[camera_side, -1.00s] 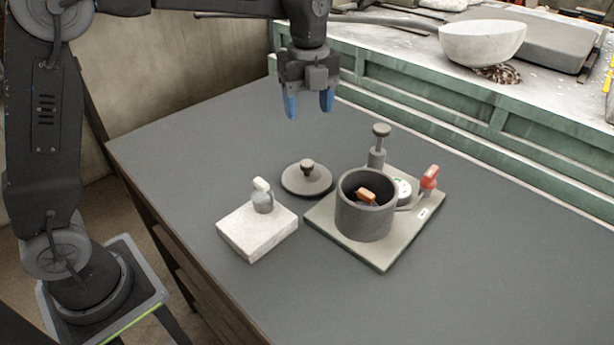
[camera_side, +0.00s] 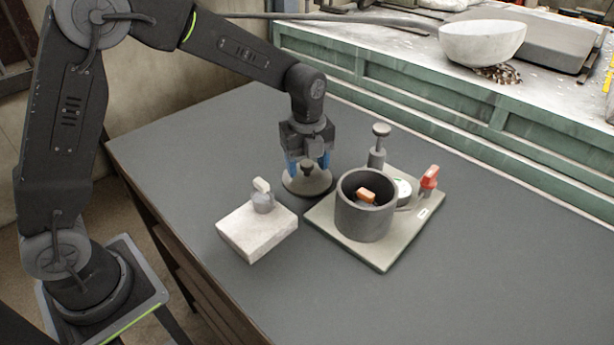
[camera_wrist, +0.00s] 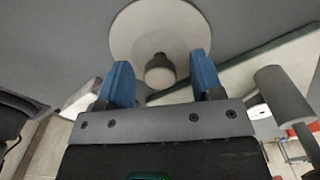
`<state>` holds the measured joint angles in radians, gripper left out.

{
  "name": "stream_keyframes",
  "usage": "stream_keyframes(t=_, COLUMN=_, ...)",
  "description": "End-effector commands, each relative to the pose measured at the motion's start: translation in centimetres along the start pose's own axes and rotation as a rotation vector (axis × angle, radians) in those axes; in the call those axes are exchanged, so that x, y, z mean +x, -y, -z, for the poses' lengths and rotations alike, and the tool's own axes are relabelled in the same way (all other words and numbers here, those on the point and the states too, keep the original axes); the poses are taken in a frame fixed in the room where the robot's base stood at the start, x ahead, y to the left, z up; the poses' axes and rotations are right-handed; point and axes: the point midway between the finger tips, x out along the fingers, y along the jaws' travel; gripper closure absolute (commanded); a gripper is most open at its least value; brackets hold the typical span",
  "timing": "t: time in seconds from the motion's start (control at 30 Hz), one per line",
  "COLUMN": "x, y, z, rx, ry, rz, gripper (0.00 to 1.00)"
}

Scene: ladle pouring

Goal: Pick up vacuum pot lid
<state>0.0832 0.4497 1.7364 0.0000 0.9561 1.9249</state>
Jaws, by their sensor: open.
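The vacuum pot lid (camera_side: 306,184) is a round grey disc with a dark knob (camera_side: 307,168), lying flat on the table. In the wrist view the lid (camera_wrist: 138,32) is at the top middle, with its knob (camera_wrist: 160,72) between the blue fingertips. My gripper (camera_side: 308,166) points down, low over the lid, with its fingers on either side of the knob. It is open in the wrist view (camera_wrist: 162,78), with gaps between the knob and both fingers. The grey vacuum pot (camera_side: 364,222) stands open on a flat base, right of the lid, with an orange-handled object (camera_side: 366,196) inside.
The pot's base plate (camera_side: 385,258) carries a pump handle (camera_side: 381,131), a gauge (camera_side: 403,190) and a red valve handle (camera_side: 430,177). The table's front right (camera_side: 480,300) is clear.

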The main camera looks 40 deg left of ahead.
Motion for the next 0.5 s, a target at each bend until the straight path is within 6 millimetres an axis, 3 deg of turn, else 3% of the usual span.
stream_keyframes(t=0.27, x=0.36, y=0.00, z=-0.01, rx=0.000, ry=0.000, rz=0.001, gripper=0.40)
stream_keyframes(t=0.5, x=0.34, y=0.00, z=-0.01, rx=0.000, ry=0.000, rz=0.001, gripper=0.62)
